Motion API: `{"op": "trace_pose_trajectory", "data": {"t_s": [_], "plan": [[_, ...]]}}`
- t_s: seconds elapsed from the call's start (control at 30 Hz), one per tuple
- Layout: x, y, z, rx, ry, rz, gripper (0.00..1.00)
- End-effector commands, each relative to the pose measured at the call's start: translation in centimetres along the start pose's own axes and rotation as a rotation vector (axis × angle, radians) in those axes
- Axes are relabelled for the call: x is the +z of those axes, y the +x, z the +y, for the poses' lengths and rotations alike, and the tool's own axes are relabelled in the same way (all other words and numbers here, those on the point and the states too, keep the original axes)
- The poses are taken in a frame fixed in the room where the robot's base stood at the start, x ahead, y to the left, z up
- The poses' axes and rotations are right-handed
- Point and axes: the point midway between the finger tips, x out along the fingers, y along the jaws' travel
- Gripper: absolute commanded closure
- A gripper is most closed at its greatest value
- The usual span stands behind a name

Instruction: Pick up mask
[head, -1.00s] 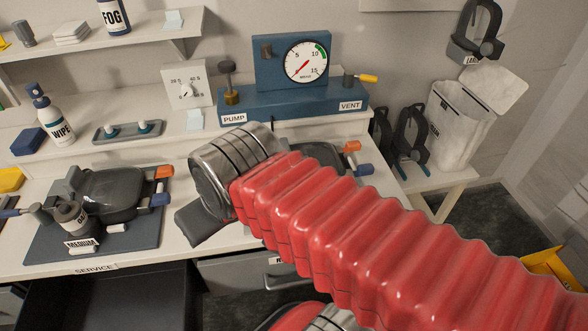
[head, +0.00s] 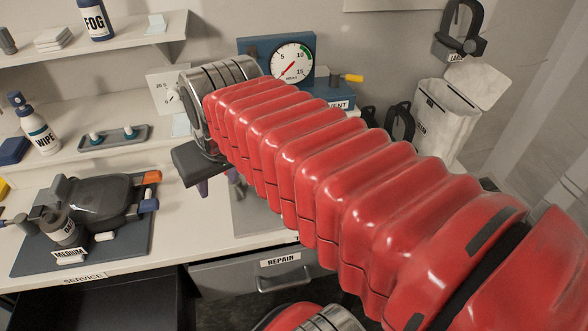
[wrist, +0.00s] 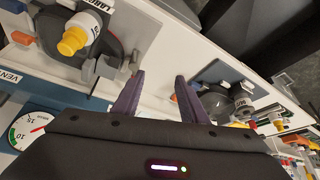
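A dark grey mask (head: 105,198) with orange and blue end pieces lies on a dark tray marked MEDIUM (head: 140,240), at the left of the bench in the head view. It also shows right of centre in the wrist view (wrist: 222,103). My arm hides that spot in the head view. My gripper (wrist: 160,75) is open, its two purple fingers apart with nothing between them. It is above the bench, between the two masks.
The gauge unit (head: 290,62), a wipe bottle (head: 38,128) and a small tray (head: 115,137) stand behind. A REPAIR drawer (head: 282,272) is under the bench. White bench surface is clear between the masks.

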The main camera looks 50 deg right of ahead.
Motion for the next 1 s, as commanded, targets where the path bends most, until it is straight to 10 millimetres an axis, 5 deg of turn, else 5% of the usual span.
{"op": "trace_pose_trajectory", "data": {"t_s": [0.2, 0.5, 0.67, 1.0], "plan": [[-3.9, -0.7, 6.3, 0.072, 0.150, -0.027, 0.61], [-6.7, -1.6, 14.7, 0.145, 0.320, -0.058, 0.61], [-7.0, -1.8, 16.4, 0.158, 0.352, -0.063, 0.61], [-7.0, -1.8, 16.5, 0.159, 0.353, -0.063, 0.61]]}}
